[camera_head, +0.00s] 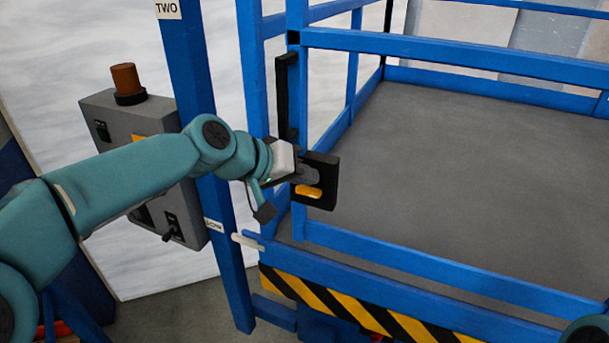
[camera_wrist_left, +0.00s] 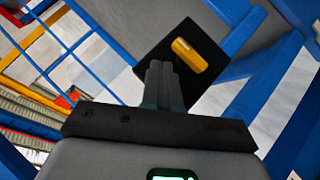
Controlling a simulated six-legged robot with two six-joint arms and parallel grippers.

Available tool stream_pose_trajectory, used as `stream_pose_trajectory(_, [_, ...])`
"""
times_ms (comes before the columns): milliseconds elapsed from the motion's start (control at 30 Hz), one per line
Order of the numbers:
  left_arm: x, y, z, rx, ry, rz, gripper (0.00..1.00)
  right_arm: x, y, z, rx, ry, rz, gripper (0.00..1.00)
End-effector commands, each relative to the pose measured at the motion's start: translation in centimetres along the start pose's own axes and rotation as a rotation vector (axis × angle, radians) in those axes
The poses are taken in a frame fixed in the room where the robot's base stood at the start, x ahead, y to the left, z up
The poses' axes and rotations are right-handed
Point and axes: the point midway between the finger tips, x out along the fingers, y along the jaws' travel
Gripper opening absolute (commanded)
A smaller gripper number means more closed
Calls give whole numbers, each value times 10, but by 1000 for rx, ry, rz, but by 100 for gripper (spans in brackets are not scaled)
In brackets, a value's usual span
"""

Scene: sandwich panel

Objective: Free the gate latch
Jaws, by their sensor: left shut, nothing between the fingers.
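The gate latch is a yellow-orange piece (camera_head: 308,190) on a black plate (camera_head: 322,203) fixed at the blue gate post. In the left wrist view the yellow latch (camera_wrist_left: 189,55) sits on the black plate (camera_wrist_left: 160,34), just beyond the fingertips and slightly right of them. My left gripper (camera_head: 296,175) is at the black plate, close to the latch; it also shows in the left wrist view (camera_wrist_left: 163,68) with its fingers together and nothing between them. Whether the fingertips touch the latch or plate I cannot tell. My right gripper is not in view.
Blue rails (camera_head: 430,48) surround a grey platform floor (camera_head: 450,170). A vertical black handle (camera_head: 286,95) stands above the latch plate. A grey control box (camera_head: 125,115) with an orange-brown beacon (camera_head: 126,78) is left, behind my arm. Yellow-black striping (camera_head: 340,302) runs along the platform edge.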

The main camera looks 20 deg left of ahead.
Motion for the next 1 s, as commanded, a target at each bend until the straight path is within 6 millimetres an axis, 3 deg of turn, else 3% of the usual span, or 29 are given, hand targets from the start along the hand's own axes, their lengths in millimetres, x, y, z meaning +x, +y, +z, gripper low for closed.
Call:
stream_pose_trajectory(267, [-2,4,-3,1,0,0,0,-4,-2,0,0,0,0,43])
stream_pose_trajectory(500, [-32,32,-28,2,1,1,0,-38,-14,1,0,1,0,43])
stream_pose_trajectory(600, [-51,36,-18,4,5,2,0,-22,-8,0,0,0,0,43])
stream_pose_trajectory(800, [-90,53,-14,3,3,2,0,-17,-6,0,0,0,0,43])
stream_pose_trajectory(1000, [-111,63,-12,2,2,0,0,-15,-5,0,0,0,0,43])
